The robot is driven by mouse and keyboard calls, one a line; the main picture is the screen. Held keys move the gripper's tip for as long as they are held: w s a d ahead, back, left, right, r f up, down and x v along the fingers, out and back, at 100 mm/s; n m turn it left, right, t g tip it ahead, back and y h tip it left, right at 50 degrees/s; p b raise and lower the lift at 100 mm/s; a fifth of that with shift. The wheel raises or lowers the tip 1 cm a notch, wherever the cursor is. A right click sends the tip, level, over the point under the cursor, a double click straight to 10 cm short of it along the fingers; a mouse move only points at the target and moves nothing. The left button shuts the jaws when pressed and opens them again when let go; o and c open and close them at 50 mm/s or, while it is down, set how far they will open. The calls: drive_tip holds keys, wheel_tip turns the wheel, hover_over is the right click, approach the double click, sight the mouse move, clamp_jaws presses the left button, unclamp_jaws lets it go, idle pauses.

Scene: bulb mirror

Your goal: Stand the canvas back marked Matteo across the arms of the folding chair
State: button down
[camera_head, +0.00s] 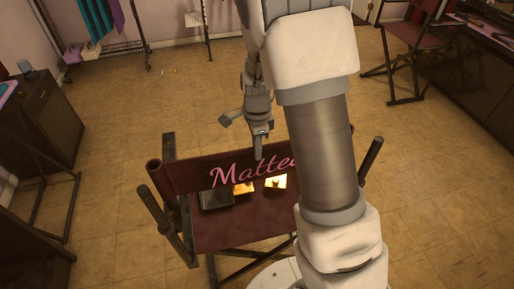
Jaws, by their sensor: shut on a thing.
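The canvas back (197,173) is a dark red strip with "Matteo" in pink script. It spans the upper part of the folding chair, above the seat, and its right end is hidden by my arm. My gripper (258,150) is at the top edge of the canvas back, near its middle, and is shut on it. The folding chair (175,228) has a dark frame with posts at left and right, and a dark red seat (215,237). Whether the canvas back touches the chair arms cannot be told.
A dark box (216,199) and bright cards (277,182) show at the seat, just below the canvas back. Another folding chair (415,45) stands at upper right. A dark cabinet (40,125) is at left, a clothes rack (142,35) at the back.

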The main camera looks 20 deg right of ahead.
drive_tip(key=shift+f+b, duration=0.55)
drive_tip(key=shift+f, duration=0.35)
drive_tip(key=c, duration=0.8)
unclamp_jaws()
drive_tip(key=shift+r+p, duration=2.95)
drive_tip(key=shift+r, duration=0.55)
